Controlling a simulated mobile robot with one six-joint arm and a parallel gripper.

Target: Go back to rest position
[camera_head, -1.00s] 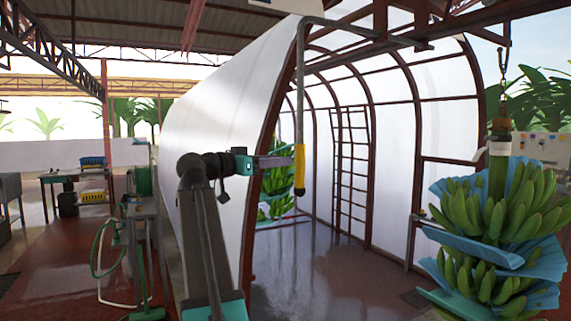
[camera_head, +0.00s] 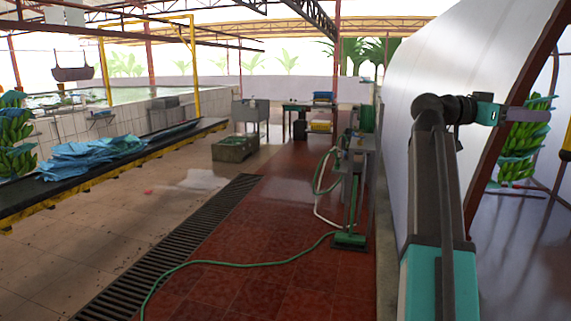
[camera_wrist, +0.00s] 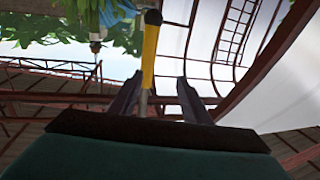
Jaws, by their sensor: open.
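My gripper (camera_head: 528,116) is at the end of my raised arm, at the right of the head view. It points right, towards the white curved tunnel. In the wrist view its two fingers (camera_wrist: 160,97) stand apart with nothing held between them. A yellow-sleeved hanging pipe (camera_wrist: 150,52) shows near the left finger in the wrist view. The sleeve (camera_head: 566,140) is just visible at the right edge of the head view, and I cannot tell its distance from the fingers. The wrist picture appears upside down.
The white tunnel wall (camera_head: 440,75) stands close beside my arm. Banana bunches (camera_head: 522,140) hang behind the gripper. A green hose (camera_head: 250,263) crosses the red floor near a metal stand (camera_head: 357,175). A black conveyor (camera_head: 150,150) with blue sheets (camera_head: 90,155) runs along the left. The middle floor is mostly clear.

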